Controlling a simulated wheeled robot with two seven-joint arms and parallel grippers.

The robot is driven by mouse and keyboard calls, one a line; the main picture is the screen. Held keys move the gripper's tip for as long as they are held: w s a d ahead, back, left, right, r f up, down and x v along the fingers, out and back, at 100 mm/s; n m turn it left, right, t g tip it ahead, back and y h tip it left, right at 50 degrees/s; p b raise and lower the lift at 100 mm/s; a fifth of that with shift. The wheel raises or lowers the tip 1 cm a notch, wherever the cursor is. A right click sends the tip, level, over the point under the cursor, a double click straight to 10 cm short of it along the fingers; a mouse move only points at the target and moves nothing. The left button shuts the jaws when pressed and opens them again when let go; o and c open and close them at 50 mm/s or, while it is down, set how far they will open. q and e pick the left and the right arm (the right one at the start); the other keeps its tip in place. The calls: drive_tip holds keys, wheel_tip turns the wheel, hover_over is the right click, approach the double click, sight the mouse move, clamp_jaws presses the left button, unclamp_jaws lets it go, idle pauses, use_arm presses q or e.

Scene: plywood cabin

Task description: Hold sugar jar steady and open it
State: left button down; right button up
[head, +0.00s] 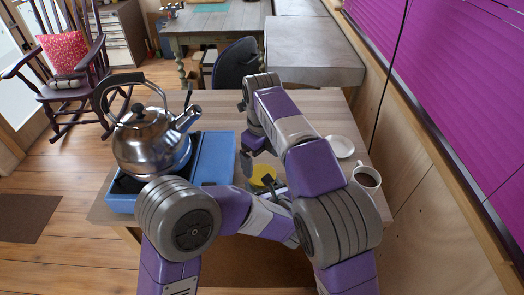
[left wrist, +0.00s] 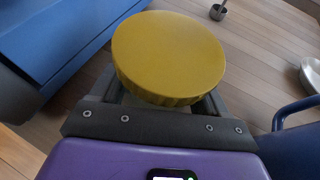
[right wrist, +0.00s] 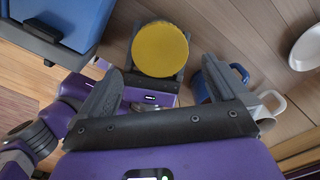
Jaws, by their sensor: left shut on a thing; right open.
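The sugar jar shows only its round yellow lid (left wrist: 168,52) from above in the left wrist view; its body is mostly hidden. The lid also shows in the right wrist view (right wrist: 160,48) and, partly covered by my arms, in the head view (head: 262,174). My left gripper (left wrist: 165,98) is shut on the jar below the lid, with the lid still on. My right gripper (right wrist: 162,70) is open and empty, its two fingers appearing either side of the lid in its wrist view. In the head view the right gripper (head: 249,160) hangs close to the lid; contact is not visible.
A steel kettle (head: 150,140) stands on a blue stove (head: 219,158) to the left. A white saucer (head: 340,146) and a mug with dark liquid (head: 367,180) are at the right. A blue mug (right wrist: 237,72) is near the right finger. The far tabletop is fairly clear.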

sight(262, 174)
drive_tip(key=shift+f, duration=2.65)
drive_tip(key=c, duration=1)
drive_tip(key=n, duration=0.3)
drive_tip(key=o, duration=1)
drive_tip(key=shift+r, duration=0.15)
